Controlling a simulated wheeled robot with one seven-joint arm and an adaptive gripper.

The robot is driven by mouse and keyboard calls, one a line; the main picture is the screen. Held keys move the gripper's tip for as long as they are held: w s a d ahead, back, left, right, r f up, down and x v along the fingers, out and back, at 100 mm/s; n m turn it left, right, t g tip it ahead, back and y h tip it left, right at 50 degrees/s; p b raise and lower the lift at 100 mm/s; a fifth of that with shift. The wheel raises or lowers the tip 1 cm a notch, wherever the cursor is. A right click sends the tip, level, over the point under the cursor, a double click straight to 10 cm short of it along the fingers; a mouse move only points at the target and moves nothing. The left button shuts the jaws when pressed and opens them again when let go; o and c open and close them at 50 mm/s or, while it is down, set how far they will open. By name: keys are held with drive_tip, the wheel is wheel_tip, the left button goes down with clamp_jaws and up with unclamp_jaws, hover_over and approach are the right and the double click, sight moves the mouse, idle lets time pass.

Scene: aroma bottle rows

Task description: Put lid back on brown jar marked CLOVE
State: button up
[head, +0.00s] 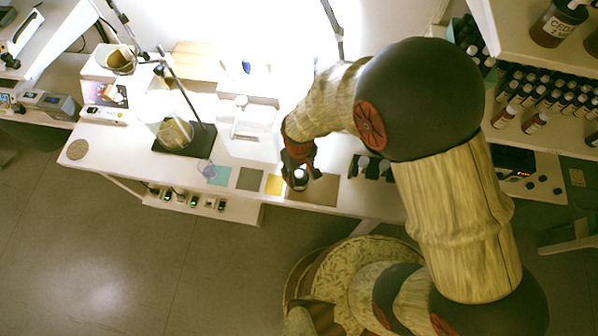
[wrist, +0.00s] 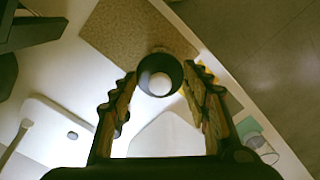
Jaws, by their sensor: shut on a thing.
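My gripper (head: 300,180) is over the front edge of the bench, by a brown mat (head: 325,190). Its fingers, also in the wrist view (wrist: 160,82), are closed on a small dark round piece (wrist: 160,73) with a pale centre. The same piece shows in the head view (head: 300,174) between the fingers. It looks like a dark cap or the mouth of a small vessel; I cannot tell which. No CLOVE label is readable, and I cannot single out that jar.
Yellow (head: 275,185), grey (head: 251,179) and teal (head: 219,175) squares lie left of the mat, with a small glass beaker (head: 206,168). Dark bottles (head: 372,168) stand to its right. A shelf at right holds several brown bottles and a labelled jar (head: 553,25). A stand (head: 185,140) is at left.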

idle(0.4)
drive_tip(key=o, duration=1.1)
drive_tip(key=shift+o, duration=0.9)
drive_tip(key=shift+o, duration=1.4)
drive_tip(key=shift+r+p, duration=2.7)
drive_tip(key=shift+r, duration=0.8)
drive_tip(key=shift+c, duration=0.7)
clamp_jaws()
